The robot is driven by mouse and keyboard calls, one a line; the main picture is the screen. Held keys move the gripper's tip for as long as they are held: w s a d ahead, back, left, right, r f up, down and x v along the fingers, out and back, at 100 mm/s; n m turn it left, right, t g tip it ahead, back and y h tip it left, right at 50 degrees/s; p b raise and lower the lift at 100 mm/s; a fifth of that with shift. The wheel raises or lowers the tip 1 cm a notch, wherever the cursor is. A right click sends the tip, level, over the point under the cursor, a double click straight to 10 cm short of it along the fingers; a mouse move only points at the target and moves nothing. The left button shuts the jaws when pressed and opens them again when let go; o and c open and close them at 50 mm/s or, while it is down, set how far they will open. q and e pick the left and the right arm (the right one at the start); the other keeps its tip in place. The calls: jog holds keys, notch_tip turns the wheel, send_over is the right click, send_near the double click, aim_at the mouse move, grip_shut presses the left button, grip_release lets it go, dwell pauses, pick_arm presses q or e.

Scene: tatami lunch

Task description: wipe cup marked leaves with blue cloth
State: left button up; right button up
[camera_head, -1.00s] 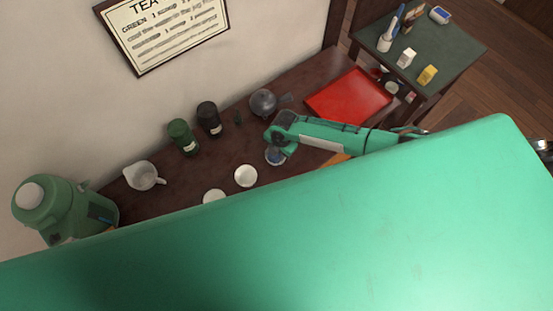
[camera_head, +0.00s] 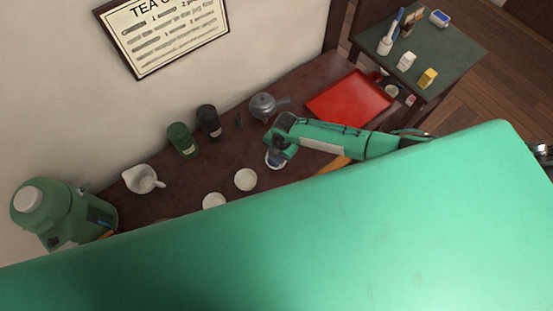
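My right gripper (camera_head: 276,147) reaches in from the right over the dark table. It hangs right above a small white cup with a dark bluish inside (camera_head: 274,163), partly covering it; I cannot tell whether they touch or whether the fingers are open. Two more small pale round cups or dishes stand nearer: one in the middle (camera_head: 245,180) and one to its left (camera_head: 214,200), partly cut off by my own green body. No leaf mark is readable on any cup. I cannot make out a blue cloth.
On the dark table (camera_head: 165,203) stand a white pouring jug (camera_head: 142,179), green canister (camera_head: 182,140), black canister (camera_head: 209,121), grey teapot (camera_head: 263,106) and red tray (camera_head: 350,99). A green side table (camera_head: 455,48) holds small items.

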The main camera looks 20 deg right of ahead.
jog(key=m+p, duration=0.1)
jog(key=m, duration=0.3)
jog(key=shift+a+r+p, duration=0.1)
jog(key=shift+r+p, duration=0.05)
jog(key=shift+p, duration=0.2)
jog(key=m+p, duration=0.1)
jog(key=m, duration=0.2)
jog(key=shift+w+m+t+h+p, duration=0.15)
jog(key=shift+m+t+h+p, duration=0.15)
jog(key=shift+m, duration=0.6)
jog(key=shift+w+f+m, duration=0.1)
jog(key=shift+f+m, duration=0.1)
jog(key=shift+m, duration=0.6)
